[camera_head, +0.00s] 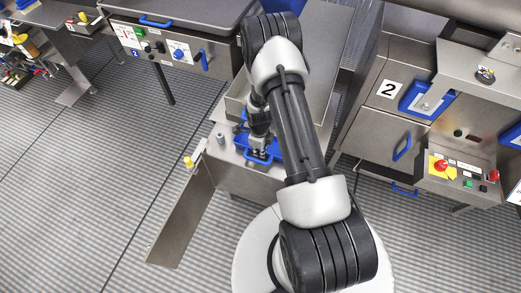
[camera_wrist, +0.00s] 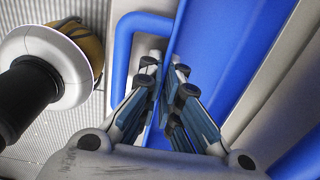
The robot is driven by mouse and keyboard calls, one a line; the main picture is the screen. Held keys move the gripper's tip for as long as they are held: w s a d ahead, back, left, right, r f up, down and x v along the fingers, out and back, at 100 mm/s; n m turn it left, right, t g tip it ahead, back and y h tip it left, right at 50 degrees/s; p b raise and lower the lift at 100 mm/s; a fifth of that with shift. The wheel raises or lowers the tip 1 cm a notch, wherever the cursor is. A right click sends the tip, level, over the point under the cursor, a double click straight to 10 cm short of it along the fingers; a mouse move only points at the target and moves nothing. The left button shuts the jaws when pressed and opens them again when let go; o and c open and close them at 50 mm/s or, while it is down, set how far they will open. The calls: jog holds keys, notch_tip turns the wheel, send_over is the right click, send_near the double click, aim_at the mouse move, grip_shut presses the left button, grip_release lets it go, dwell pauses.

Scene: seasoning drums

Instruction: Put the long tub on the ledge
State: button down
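The long tub (camera_head: 275,147) is blue and sits at the metal machine in the middle of the head view, largely hidden behind my arm. In the wrist view its blue wall (camera_wrist: 215,45) runs up from between my fingers, and a blue loop handle (camera_wrist: 122,60) shows to the left. My gripper (camera_wrist: 165,68) has its two fingers close on either side of a thin blue wall and looks shut on it. In the head view my gripper (camera_head: 259,153) points down at the tub. I cannot tell which surface is the ledge.
A metal flap (camera_head: 180,218) stands out at the lower left of the machine, near a yellow-topped knob (camera_head: 188,161). A cabinet marked 2 (camera_head: 372,110) with blue handles and a control panel (camera_head: 457,172) stands at the right. The striped floor (camera_head: 75,190) at the left is clear.

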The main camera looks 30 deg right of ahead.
jog(key=c, duration=1.8)
grip_release()
jog(key=shift+d+f, duration=0.1)
jog(key=s+a+r+n+t+p, duration=0.15)
jog(key=r+n, duration=0.35)
jog(key=r, duration=0.8)
jog(key=s+a+r+n+p, duration=0.1)
jog(key=a+r+n, duration=0.25)
jog(key=r, duration=1.05)
jog(key=s+a+r+n+t+p, duration=0.15)
jog(key=r+n, duration=0.35)
jog(key=r, duration=0.8)
jog(key=s+a+r+n, duration=0.3)
jog(key=s+r+n, duration=0.2)
jog(key=s+n, duration=0.2)
jog(key=s+a+r+n+t, duration=0.1)
jog(key=s+a+r+n, duration=0.3)
jog(key=s+r+n, duration=0.2)
jog(key=s+n, duration=0.2)
jog(key=s, duration=0.1)
jog(key=shift+s+r, duration=0.25)
jog(key=shift+s, duration=0.05)
jog(key=shift+a+f+b, duration=0.1)
jog(key=shift+b, duration=0.2)
